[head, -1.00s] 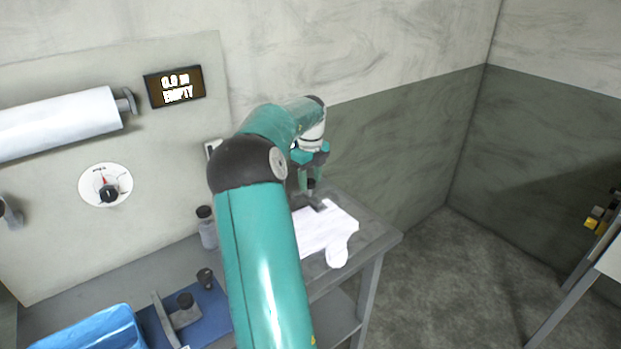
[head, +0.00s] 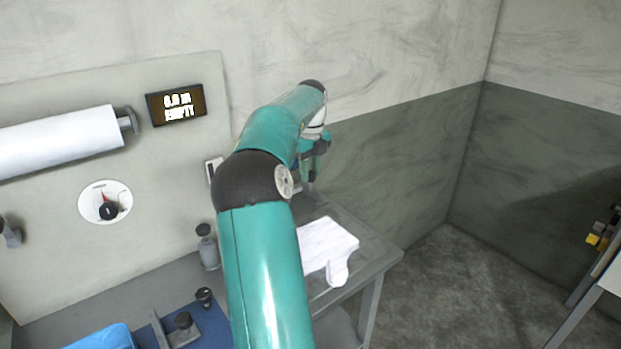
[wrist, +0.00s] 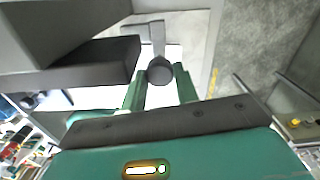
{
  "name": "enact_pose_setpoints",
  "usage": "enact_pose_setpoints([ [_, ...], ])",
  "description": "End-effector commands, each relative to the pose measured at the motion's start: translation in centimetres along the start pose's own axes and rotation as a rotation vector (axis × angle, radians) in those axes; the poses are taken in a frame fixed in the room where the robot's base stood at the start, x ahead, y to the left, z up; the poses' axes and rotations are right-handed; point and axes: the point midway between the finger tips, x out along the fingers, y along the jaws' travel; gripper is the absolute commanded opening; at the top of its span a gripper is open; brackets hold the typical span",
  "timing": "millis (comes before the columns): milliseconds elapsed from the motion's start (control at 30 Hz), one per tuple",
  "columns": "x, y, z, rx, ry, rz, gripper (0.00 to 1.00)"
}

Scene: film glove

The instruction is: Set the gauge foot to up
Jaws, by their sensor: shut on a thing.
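The gauge foot shows in the wrist view as a grey bar (wrist: 157,36) with a round dark knob (wrist: 160,71) at its near end. My gripper (wrist: 160,84) has its two green fingers on either side of the knob and is shut on it. In the head view my gripper (head: 310,182) is above the back of the bench, partly hidden by my arm. The foot is too small and covered there to make out clearly. The white glove-shaped film (head: 328,248) lies flat on the bench, and its left part is behind my arm.
A dark block (wrist: 75,68) is close to my gripper's left in the wrist view. On the bench (head: 362,242) stand a grey bottle (head: 208,252) and a blue mat (head: 212,322). A dial (head: 105,201) and a display (head: 176,104) are on the wall panel.

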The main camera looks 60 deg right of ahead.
Motion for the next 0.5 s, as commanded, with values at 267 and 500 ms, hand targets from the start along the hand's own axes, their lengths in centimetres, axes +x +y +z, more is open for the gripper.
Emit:
enact_pose_setpoints([
  [267, -0.02, 0.03, 0.18, -0.002, -0.005, -0.002, 0.52],
  [500, 0.03, 0.01, 0.1, -0.001, -0.002, -0.001, 0.52],
])
